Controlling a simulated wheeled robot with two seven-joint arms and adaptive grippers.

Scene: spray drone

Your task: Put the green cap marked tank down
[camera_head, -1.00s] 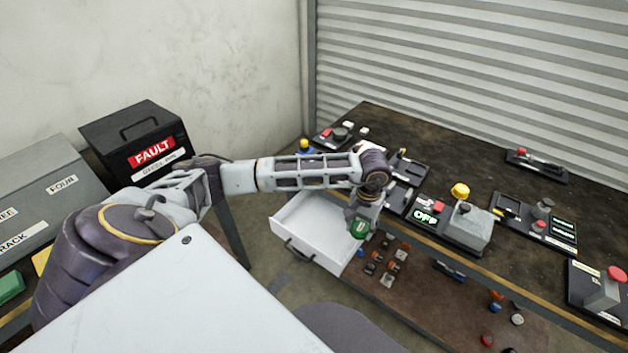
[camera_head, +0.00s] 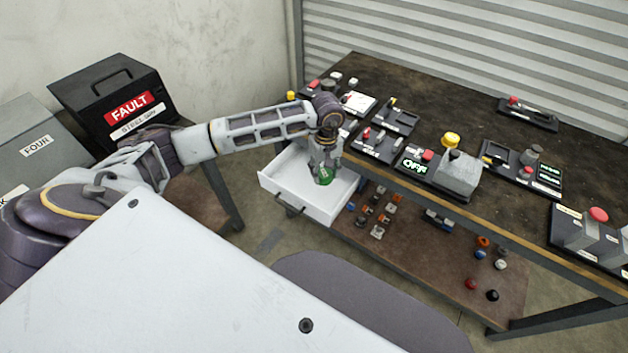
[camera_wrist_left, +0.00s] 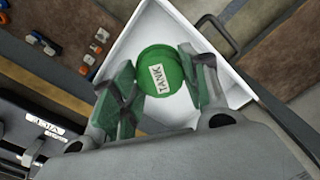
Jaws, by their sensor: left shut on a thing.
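The green cap (camera_wrist_left: 160,71) with a white label reading TANK is between the fingers of my left gripper (camera_wrist_left: 160,85) in the left wrist view. The gripper is shut on it. In the head view the green cap (camera_head: 325,176) shows below my left gripper (camera_head: 325,168), over the inside of a white open drawer (camera_head: 285,177). Whether the cap touches the drawer floor I cannot tell. No other item shows in the drawer. My right gripper is not in view.
The dark workbench (camera_head: 420,95) above the drawer holds several switch panels and a grey box with a yellow knob (camera_head: 451,140). A lower shelf (camera_head: 420,250) carries small coloured parts. A black FAULT case (camera_head: 118,95) stands at the left.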

